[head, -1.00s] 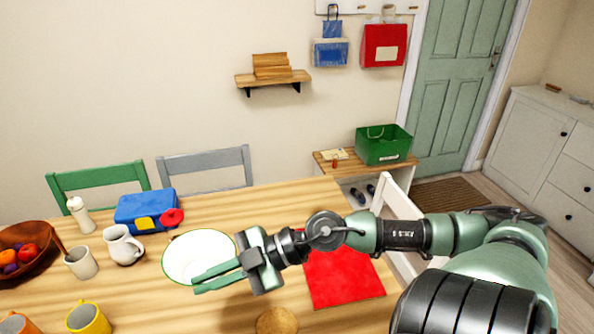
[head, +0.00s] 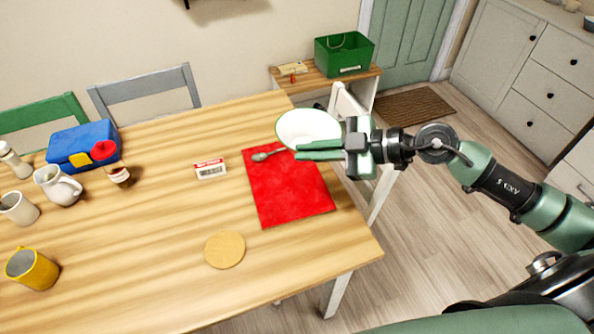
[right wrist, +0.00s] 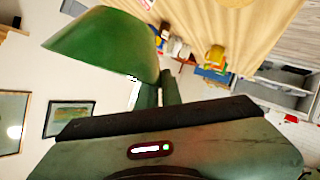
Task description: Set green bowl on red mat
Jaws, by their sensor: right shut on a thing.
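The green bowl (head: 306,127) shows its white inside and thin green rim in the head view, and its green outside in the right wrist view (right wrist: 105,45). My right gripper (head: 318,150) is shut on the bowl's near rim and holds it above the far right edge of the table. The red mat (head: 290,192) lies flat on the table, just below the bowl in the picture. The bowl overlaps the mat's far edge in the view. A spoon (head: 266,155) lies at the mat's far left corner. My left gripper is not in view.
A round cork coaster (head: 224,250) and a red-white labelled card (head: 210,169) lie left of the mat. A small jar (head: 118,174), blue lunch box (head: 84,146), white jug (head: 57,186) and yellow mug (head: 32,269) stand further left. A white chair (head: 350,105) is behind the bowl.

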